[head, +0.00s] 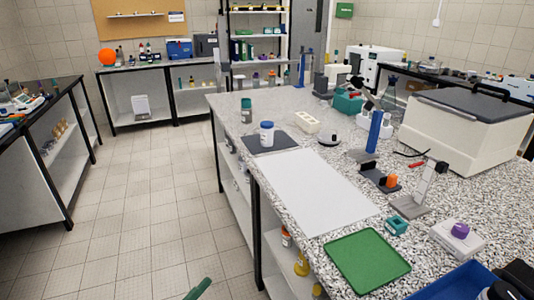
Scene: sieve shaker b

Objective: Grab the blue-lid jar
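The blue-lid jar (267,136) is a white jar with a blue lid. It stands upright on a dark grey mat (285,144) near the left edge of the speckled bench. Neither gripper is near it. A dark shape (512,280) at the lower right corner, over a blue tray, may be part of my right gripper; I cannot tell whether it is open or shut. My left gripper is not clearly seen; a small green piece (198,289) shows at the bottom edge, and I cannot tell what it is.
A second jar with a dark lid (246,110) stands behind the mat. A white rack (307,122) is to the right. A white sheet (315,190) and green mat (367,261) lie nearer. A blue upright device (374,133) stands further right.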

